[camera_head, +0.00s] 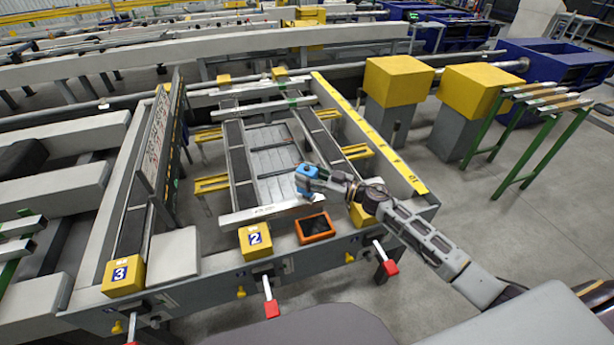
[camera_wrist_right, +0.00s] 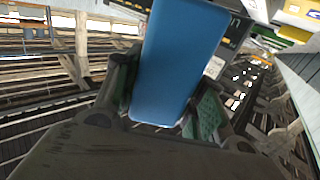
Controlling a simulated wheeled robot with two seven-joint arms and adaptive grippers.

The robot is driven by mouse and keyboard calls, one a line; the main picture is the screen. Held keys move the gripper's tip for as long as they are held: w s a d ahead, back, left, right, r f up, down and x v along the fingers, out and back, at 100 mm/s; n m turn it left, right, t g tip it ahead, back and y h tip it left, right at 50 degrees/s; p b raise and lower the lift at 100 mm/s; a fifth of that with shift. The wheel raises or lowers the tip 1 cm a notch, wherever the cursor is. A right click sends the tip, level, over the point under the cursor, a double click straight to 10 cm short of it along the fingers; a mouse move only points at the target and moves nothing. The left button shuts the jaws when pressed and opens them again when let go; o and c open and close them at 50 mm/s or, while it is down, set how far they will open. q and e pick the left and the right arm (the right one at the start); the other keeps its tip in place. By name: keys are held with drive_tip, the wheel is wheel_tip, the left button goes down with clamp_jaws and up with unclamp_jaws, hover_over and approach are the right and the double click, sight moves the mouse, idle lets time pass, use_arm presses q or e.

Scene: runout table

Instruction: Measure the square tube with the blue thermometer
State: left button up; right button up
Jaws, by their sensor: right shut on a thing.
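The blue thermometer (camera_head: 307,173) is held in my right gripper (camera_head: 318,183), above the near end of the runout table. In the right wrist view the blue thermometer (camera_wrist_right: 180,60) fills the space between the two green-padded fingers of my right gripper (camera_wrist_right: 165,105). A pale square tube (camera_head: 262,213) lies across the near part of the table rails, just below and left of the thermometer. Whether the thermometer touches the tube cannot be told. My left gripper is in neither view.
An orange device with a dark screen (camera_head: 315,228) sits on the near frame beside a yellow block marked 2 (camera_head: 255,240). Red-handled levers (camera_head: 271,308) stick out in front. A yellow-topped rail (camera_head: 370,133) bounds the right side. More pale bars (camera_head: 268,106) lie farther back.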

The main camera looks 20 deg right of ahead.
sight(307, 167)
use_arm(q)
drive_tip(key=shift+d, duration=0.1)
use_arm(e)
drive_tip(key=shift+f, duration=0.1)
idle(0.5)
drive_tip(key=shift+r+p, duration=0.5)
drive_tip(key=shift+p, duration=0.1)
drive_tip(key=shift+r+p, duration=0.3)
drive_tip(key=shift+p, duration=0.05)
drive_tip(key=shift+r+p, duration=0.55)
drive_tip(key=shift+p, duration=0.05)
drive_tip(key=shift+r, duration=0.2)
drive_tip(key=shift+r+p, duration=0.85)
drive_tip(key=shift+p, duration=0.4)
use_arm(q)
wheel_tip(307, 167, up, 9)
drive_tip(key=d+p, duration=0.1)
drive_tip(key=p, duration=0.2)
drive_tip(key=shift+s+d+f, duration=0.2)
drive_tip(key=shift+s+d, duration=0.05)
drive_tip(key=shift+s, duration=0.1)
use_arm(e)
drive_tip(key=shift+r, duration=1.25)
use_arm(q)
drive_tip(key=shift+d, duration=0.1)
